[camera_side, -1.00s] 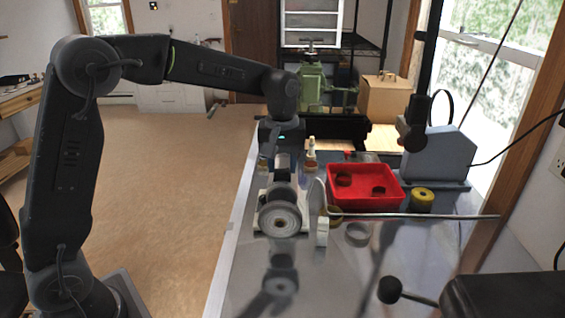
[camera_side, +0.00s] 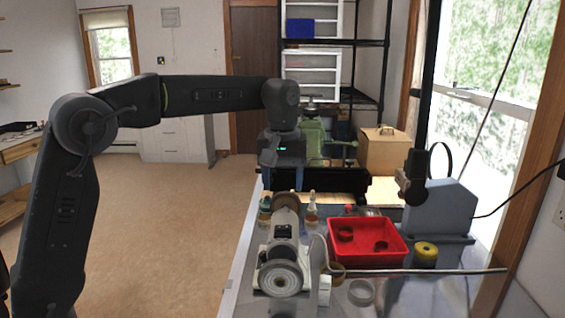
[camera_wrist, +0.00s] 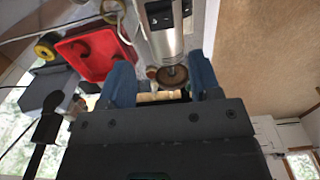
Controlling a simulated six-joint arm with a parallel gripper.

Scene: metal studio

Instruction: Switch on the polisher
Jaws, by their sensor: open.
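The polisher (camera_side: 284,250) is a pale grey bench machine with a round wheel at its near end and a brown wheel (camera_side: 287,201) at its far end. A small dark switch panel (camera_side: 283,231) is on its body; the panel also shows at the top of the wrist view (camera_wrist: 160,14). I cannot tell its switch position. My gripper (camera_wrist: 163,80) is open, its two blue fingers apart with nothing held. The brown wheel (camera_wrist: 172,77) appears between the fingertips in the wrist view. In the side view my gripper hangs above and behind the polisher; its fingertips are not clear there.
A red tray (camera_side: 340,258) with dark rings and a yellow roll (camera_side: 425,252) lie right of the polisher. A long metal rod (camera_side: 450,271) crosses the bench. Small bottles (camera_side: 312,208) stand behind it. A grey machine (camera_side: 440,211) and a cardboard box (camera_side: 384,153) are further right.

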